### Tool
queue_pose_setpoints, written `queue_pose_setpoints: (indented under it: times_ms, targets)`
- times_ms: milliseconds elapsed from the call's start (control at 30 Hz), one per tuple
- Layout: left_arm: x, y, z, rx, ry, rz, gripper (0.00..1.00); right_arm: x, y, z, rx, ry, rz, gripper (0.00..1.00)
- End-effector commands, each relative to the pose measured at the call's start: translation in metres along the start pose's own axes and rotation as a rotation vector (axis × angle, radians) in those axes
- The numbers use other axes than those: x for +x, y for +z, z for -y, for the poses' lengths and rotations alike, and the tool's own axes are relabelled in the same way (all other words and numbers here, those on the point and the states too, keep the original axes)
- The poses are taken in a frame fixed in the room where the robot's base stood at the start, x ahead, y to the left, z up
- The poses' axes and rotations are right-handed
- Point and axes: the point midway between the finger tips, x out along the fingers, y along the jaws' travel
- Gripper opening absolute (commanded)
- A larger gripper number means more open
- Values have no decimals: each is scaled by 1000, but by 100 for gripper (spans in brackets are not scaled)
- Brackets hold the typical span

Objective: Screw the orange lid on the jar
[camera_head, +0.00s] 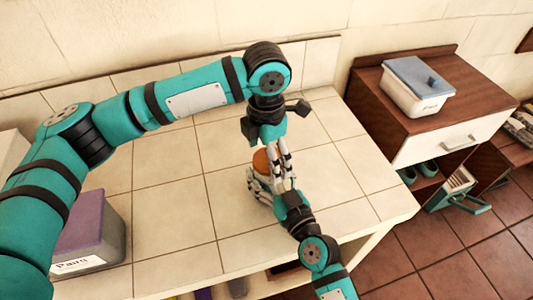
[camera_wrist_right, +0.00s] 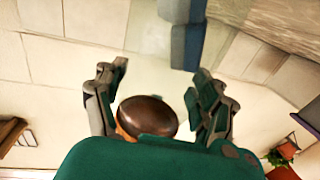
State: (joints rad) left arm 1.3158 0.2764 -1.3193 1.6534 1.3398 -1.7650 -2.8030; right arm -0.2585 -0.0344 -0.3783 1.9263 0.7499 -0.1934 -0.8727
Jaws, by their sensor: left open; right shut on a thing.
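The orange lid (camera_head: 261,161) shows as a rounded orange shape at the jar's place on the tiled counter. In the right wrist view it is a dark brown dome (camera_wrist_right: 147,113) with an orange edge, between the fingers. The jar's body is mostly hidden by fingers, so I cannot tell how the lid sits on it. My right gripper (camera_head: 262,184) comes from the lower right and is shut around the jar, low down; its fingers also show in the wrist view (camera_wrist_right: 158,95). My left gripper (camera_head: 281,160) points down from above, open, with its fingers close beside the lid.
A purple-lidded box (camera_head: 85,225) stands at the counter's left. A white box with a blue-grey lid (camera_head: 418,85) stands on a brown cabinet (camera_head: 470,85) at the right. The counter (camera_head: 170,215) is clear left of the jar. Its front edge runs close below my right arm.

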Motion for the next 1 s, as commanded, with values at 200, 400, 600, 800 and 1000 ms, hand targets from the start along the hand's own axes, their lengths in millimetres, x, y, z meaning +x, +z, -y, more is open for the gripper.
queue_pose_setpoints:
  times_ms: [200, 400, 600, 800, 1000]
  targets:
    - [-24, 1, 0, 1, 2, 3, 89, 0, 0, 0, 0, -1, 1, 0]
    - [-44, 0, 0, 0, 0, 2, 89, 0, 0, 0, 0, -1, 1, 0]
    - [-44, 0, 0, 0, 0, 1, 89, 0, 0, 0, 0, 0, 0, 0]
    - [-45, 0, 0, -59, 0, 1, 88, 0, 0, 0, 0, 0, 0, 0]
    - [-48, 1, 0, -379, 3, 1, 88, 0, 0, 0, 0, 0, 0, 0]
